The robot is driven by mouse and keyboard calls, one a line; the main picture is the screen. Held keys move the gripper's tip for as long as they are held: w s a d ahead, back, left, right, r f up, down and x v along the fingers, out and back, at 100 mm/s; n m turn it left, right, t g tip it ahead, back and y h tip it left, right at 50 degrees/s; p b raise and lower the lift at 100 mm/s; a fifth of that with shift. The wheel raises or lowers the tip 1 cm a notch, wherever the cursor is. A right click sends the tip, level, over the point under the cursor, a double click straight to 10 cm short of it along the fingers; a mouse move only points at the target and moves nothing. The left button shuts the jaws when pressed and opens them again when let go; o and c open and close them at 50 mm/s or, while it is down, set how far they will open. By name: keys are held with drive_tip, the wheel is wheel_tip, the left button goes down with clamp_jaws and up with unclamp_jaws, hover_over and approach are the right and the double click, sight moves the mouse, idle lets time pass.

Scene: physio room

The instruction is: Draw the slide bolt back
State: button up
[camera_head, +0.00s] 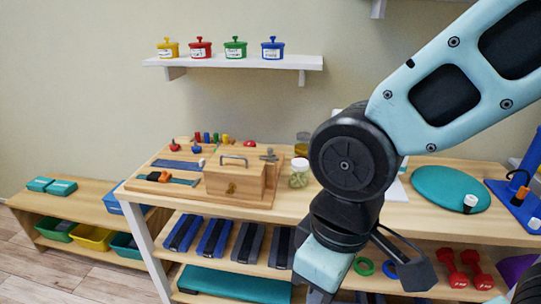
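A wooden activity board (270,198) lies on the long table. On its left is a flat grey strip with an orange and black piece (165,177), which may be the slide bolt; it is too small to tell how the bolt sits. A wooden box (222,184) with a grey handle on top and a small brass fitting (230,188) on its front stands on the board's right half. My gripper (365,280) hangs in front of the table edge, right of and nearer than the board, apart from it.
A glass jar (299,174) stands just right of the board. A teal disc (450,189) lies farther right on the table (410,222). A wall shelf (235,62) with lidded pots hangs above. A low bench (90,212) stands left. My arm hides the table's middle.

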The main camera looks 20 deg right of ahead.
drive_tip(key=shift+o, duration=1.1)
drive_tip(key=m+t+y+b, duration=0.45)
drive_tip(key=t+b, duration=0.45)
drive_tip(key=t, duration=0.8)
approach(272, 152)
drive_tip(key=shift+n+y, duration=0.35)
drive_tip(key=p+x, duration=0.2)
drive_tip(key=x, duration=0.9)
drive_tip(key=shift+d+f, duration=0.1)
drive_tip(key=shift+d, duration=0.05)
